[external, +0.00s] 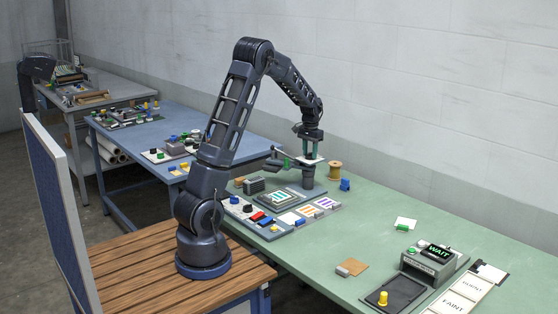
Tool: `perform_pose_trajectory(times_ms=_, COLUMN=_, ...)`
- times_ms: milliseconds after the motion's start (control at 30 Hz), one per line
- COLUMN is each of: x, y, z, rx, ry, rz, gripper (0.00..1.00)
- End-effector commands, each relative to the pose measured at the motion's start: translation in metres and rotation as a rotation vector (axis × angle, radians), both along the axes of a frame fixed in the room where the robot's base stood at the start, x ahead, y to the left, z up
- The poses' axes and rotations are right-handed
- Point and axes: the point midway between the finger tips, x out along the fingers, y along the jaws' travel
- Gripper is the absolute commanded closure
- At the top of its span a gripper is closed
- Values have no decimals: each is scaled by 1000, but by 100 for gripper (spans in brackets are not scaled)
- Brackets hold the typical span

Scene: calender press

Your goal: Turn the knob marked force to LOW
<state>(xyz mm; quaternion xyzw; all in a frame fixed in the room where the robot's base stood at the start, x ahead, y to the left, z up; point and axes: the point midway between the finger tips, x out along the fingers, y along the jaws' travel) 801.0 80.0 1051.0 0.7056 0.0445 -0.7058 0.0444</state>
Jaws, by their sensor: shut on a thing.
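My gripper (309,153) points down over a white plate (312,160) on top of a dark upright post (308,176) of the press. Its fingers are shut on a small part at this plate. That part is mostly hidden between the fingers, and I cannot make out its shape. No force or LOW marking is readable in this view, so I cannot confirm which knob is the force knob or where its pointer stands. A blue-topped knob (234,200) and a dark knob (248,208) sit on the panel to the left, apart from my gripper.
A grey handle (272,163) and a green part stick out left of the post. A wooden spool (335,171) and a blue piece (345,185) stand close right. A unit reading WAIT (438,251) stands at front right. The green table (365,225) is largely clear between.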

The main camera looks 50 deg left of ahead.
Motion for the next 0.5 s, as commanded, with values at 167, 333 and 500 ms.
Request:
perform_pose_trajectory(times_ms=167, x=0, y=0, z=0, rx=0, ry=-1, rz=139, gripper=86)
perform_pose_trajectory(times_ms=333, x=0, y=0, z=0, rx=0, ry=-1, rz=290, gripper=86)
perform_pose_trajectory(times_ms=500, x=0, y=0, z=0, rx=0, ry=-1, rz=431, gripper=86)
